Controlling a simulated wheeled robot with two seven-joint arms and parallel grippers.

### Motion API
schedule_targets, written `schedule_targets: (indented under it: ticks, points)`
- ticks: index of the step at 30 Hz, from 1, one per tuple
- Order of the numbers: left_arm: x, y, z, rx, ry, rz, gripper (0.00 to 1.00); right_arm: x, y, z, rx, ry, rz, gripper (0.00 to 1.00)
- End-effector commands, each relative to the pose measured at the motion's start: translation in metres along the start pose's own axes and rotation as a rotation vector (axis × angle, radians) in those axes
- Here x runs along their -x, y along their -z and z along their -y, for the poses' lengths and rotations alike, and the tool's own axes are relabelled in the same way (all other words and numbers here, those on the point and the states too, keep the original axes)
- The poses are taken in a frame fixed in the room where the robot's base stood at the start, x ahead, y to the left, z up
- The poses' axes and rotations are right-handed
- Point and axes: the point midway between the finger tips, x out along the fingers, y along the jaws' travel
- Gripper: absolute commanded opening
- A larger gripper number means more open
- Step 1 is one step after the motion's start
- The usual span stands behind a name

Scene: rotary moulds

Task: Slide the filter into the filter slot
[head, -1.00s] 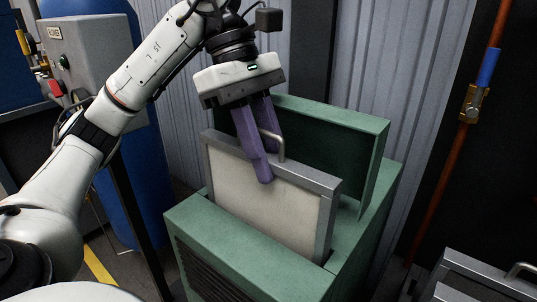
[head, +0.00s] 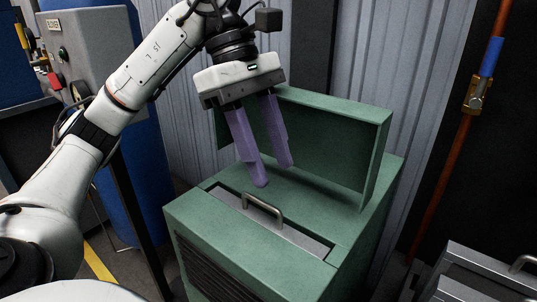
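The filter (head: 300,238) is down inside the filter slot (head: 228,206) in the top of the green housing (head: 205,222). Only its grey metal top edge and its handle (head: 263,207) show, about level with the housing top. My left gripper (head: 276,176), with purple fingers, is open and empty. It hangs above and behind the handle, apart from it. My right gripper is not in view.
The green lid (head: 330,140) stands raised at the back of the housing. A grey control box (head: 85,55) and a blue cylinder (head: 145,190) are at left. A red pipe with a valve (head: 475,97) and another metal-framed panel with a handle (head: 485,275) are at right.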

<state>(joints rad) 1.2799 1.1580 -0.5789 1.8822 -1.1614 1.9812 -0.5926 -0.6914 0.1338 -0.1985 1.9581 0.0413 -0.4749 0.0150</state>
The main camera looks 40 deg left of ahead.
Motion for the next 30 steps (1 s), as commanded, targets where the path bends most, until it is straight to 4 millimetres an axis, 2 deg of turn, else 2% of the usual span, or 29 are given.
schedule_targets:
  ticks: [1,5,11,12,15,21,25,30]
  points:
    - [-0.005,0.002,0.000,0.004,0.007,-0.004,0.43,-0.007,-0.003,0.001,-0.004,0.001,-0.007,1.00]
    - [-0.005,0.002,0.000,0.004,0.008,-0.004,0.43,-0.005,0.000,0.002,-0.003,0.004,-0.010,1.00]
    - [-0.006,0.002,0.000,0.004,0.010,-0.004,0.43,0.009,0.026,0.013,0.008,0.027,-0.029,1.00]
    - [0.012,0.000,0.000,0.005,0.005,-0.004,0.43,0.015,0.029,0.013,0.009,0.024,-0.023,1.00]
    - [0.041,-0.002,0.000,0.006,0.002,-0.003,0.43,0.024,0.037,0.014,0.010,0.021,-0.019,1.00]
    - [0.084,-0.002,0.001,0.004,-0.001,-0.001,0.43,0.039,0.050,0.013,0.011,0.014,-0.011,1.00]
    - [0.098,-0.002,0.001,0.001,-0.001,-0.001,0.43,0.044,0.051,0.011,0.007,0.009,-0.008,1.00]
    - [0.104,-0.001,0.001,0.001,-0.001,0.000,0.43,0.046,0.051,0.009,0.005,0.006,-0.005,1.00]
